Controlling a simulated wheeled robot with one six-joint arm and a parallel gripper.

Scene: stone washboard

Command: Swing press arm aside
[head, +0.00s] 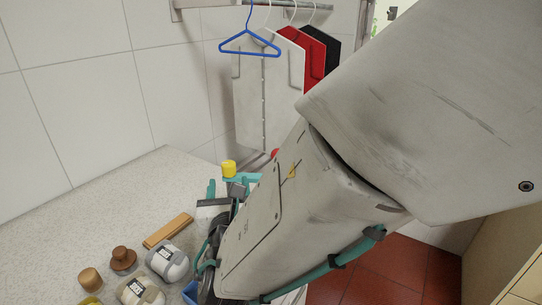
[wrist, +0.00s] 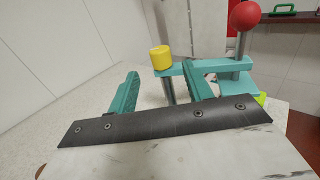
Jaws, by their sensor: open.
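The press arm is a teal bar (wrist: 205,66) with a yellow knob (wrist: 161,57) on its left end and a metal rod below that end. At its right end stands a metal post topped by a red ball (wrist: 245,15). In the head view the yellow knob (head: 229,168) and part of the red ball (head: 275,153) show past my arm. My gripper (wrist: 160,71) is open, its teal fingers apart, with the knob seen between their tips. I see no contact with the knob; the depth between them is unclear. My own arm hides much of the press in the head view.
On the speckled counter (head: 60,210) lie a wooden block (head: 168,230), two brown wooden pieces and white-and-grey rolls (head: 168,262), left of my arm. Behind, a blue hanger (head: 250,44) and coloured panels hang from a rail near the tiled wall. The counter's far left is clear.

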